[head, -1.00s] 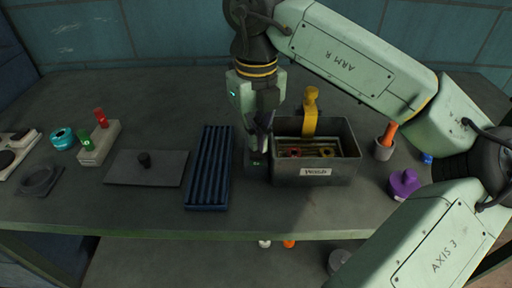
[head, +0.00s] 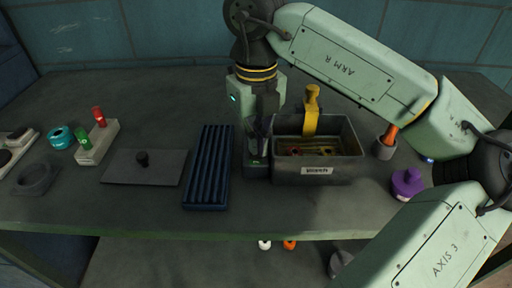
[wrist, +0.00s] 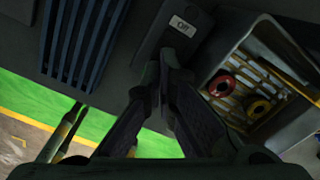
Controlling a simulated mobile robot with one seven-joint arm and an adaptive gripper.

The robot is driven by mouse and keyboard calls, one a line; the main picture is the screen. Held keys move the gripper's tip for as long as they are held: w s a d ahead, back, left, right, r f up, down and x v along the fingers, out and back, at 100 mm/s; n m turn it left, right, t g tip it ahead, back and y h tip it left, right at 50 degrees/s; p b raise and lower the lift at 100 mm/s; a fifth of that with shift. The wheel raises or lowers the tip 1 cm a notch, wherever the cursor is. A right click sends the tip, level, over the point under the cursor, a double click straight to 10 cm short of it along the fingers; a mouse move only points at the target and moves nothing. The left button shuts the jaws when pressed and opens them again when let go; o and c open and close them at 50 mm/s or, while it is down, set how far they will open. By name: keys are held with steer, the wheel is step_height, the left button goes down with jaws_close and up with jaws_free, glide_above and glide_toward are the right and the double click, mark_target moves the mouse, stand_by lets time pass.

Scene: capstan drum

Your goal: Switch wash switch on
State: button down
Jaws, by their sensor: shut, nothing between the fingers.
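The wash switch is a small dark box (head: 257,172) between the blue ribbed tray and the grey tank, with a green mark on it in the head view. In the wrist view its plate (wrist: 196,44) carries a pale label that reads "Off". My gripper (head: 258,132) is shut and empty, pointing down over the switch box. In the wrist view its fingertips (wrist: 163,62) overlap the near part of the box and hide the lever. I cannot tell whether they touch it.
The blue ribbed tray (head: 208,168) is close on the left. Bench front is clear.

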steer(key=shift+f+b, duration=0.4)
steer(key=shift+f, duration=0.1)
steer(key=shift+r, duration=0.2)
steer(key=shift+r+p, duration=2.25)
steer(key=shift+r, duration=1.15)
